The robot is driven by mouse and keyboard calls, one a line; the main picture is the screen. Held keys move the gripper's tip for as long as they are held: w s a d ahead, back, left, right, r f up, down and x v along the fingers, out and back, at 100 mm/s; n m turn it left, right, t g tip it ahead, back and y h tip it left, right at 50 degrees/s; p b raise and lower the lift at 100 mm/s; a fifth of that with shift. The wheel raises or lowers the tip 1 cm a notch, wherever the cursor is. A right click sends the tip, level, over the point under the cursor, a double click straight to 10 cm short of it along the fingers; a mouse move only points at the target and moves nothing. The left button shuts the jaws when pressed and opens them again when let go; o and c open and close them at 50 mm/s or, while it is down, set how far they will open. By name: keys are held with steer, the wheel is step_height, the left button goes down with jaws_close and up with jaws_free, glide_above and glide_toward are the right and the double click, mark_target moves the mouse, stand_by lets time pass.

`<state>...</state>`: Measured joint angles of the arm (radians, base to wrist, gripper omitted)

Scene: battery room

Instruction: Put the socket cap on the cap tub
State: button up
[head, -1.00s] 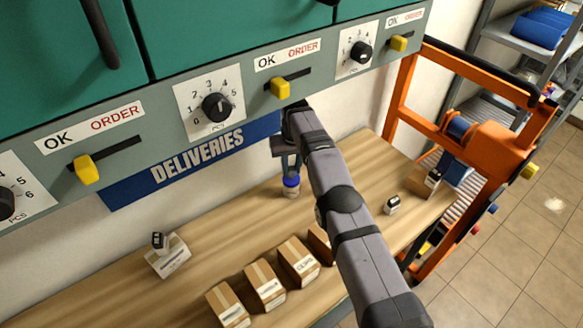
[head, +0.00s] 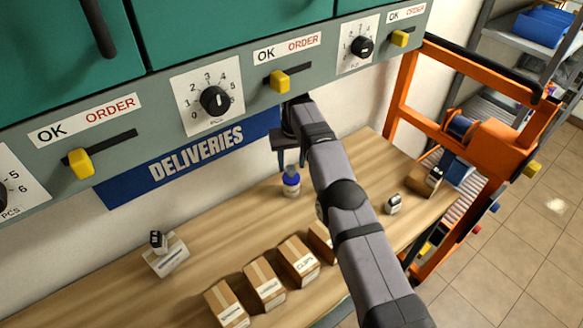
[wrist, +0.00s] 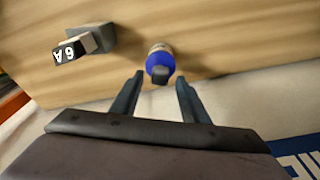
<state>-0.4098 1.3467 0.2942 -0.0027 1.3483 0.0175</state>
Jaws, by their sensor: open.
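A small white tub with a blue top (head: 291,184) stands upright on the bench below my gripper; I take it for the cap tub. In the wrist view its blue top (wrist: 153,61) carries a small dark piece (wrist: 161,75), which may be the socket cap; I cannot tell whether it is loose or part of the lid. My gripper (head: 290,163) is open just above the tub. In the wrist view the fingers (wrist: 159,80) stand apart on either side of the dark piece, with gaps and nothing held.
Several cartons (head: 264,285) line the front. A white box (head: 167,257) stands left. The control panel (head: 235,85) overhangs the bench (head: 215,225). An orange frame (head: 400,95) stands right.

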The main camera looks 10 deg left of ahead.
mark_target(292, 170)
steer(key=shift+r+b, duration=0.3)
steer(key=shift+b, duration=0.05)
steer(key=shift+s+d+r+p, duration=0.1)
steer(key=shift+s+r+p, duration=0.1)
steer(key=shift+r, duration=1.1)
steer(key=shift+s+d+r+p, duration=0.1)
steer(key=shift+s+r+p, duration=0.1)
steer(key=shift+r, duration=1.1)
steer(key=s+d+f+g, duration=0.1)
steer(key=s+d+f, duration=0.1)
steer(key=s+d, duration=0.3)
steer(key=s+d+f+m+g+h, duration=0.1)
steer(key=s+d+f+g, duration=0.1)
steer(key=s+d, duration=0.3)
steer(key=s+d+f+g, duration=0.1)
steer(key=s+d+f, duration=0.1)
steer(key=s+d, duration=0.4)
steer(key=shift+s+m+g+h, duration=0.3)
steer(key=shift+s+m+g, duration=0.1)
steer(key=shift+s, duration=1.75)
steer(key=s+d+r+m+t, duration=0.1)
steer(key=s+d+r, duration=0.1)
steer(key=s+d, duration=0.2)
steer(key=s+d+r+m+t, duration=0.1)
steer(key=s+d, duration=0.4)
steer(key=s, duration=0.6)
steer(key=shift+s+r+m+t+y, duration=0.3)
steer(key=shift+r+t+y, duration=0.1)
steer(key=shift+r+t, duration=0.2)
